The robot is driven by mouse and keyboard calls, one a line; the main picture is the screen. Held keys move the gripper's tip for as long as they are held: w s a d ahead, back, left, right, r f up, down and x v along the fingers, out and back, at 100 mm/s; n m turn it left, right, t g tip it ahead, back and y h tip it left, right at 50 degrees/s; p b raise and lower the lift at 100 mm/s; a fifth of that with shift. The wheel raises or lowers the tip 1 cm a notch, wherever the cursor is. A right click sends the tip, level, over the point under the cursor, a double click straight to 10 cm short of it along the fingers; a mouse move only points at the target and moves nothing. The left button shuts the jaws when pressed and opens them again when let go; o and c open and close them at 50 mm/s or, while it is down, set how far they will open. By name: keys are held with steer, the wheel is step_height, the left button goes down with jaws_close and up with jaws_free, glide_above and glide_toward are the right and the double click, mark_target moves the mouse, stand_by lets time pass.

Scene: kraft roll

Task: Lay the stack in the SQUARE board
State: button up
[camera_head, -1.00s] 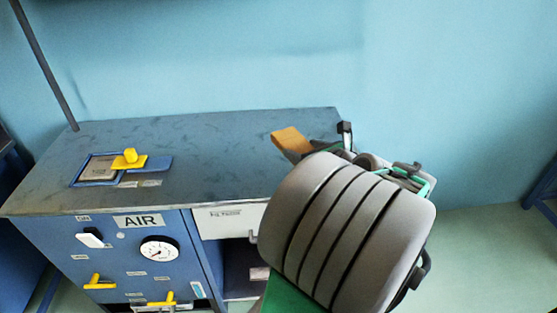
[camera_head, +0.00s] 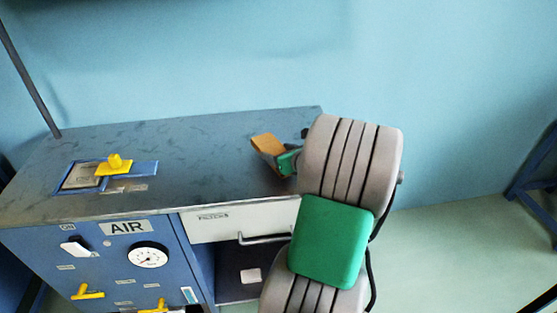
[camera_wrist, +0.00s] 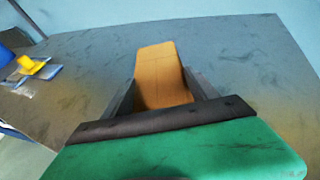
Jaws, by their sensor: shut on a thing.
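My gripper (camera_head: 278,158) is shut on the orange-brown stack (camera_head: 263,143), above the right end of the bench top. In the wrist view the stack (camera_wrist: 158,62) sits between the two dark fingers (camera_wrist: 160,98) and points away from me. Its underside is hidden, and I cannot tell its gap to the bench. A blue-framed board with a pale square panel (camera_head: 80,177) lies at the left of the bench top, well left of my gripper. Its marking is too small to read. A yellow piece with a knob (camera_head: 114,164) covers its right side.
The bench top (camera_head: 200,150) is clear between my gripper and the board. A blue plate (camera_head: 145,168) lies beside the yellow piece. The bench front has a white drawer (camera_head: 225,222), a gauge (camera_head: 148,257) and yellow handles. A dark pole (camera_head: 30,80) stands at the back left.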

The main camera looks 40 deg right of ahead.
steer(key=shift+f, duration=1.4)
steer(key=shift+f, duration=0.1)
steer(key=o, duration=1.6)
steer(key=shift+c, duration=0.2)
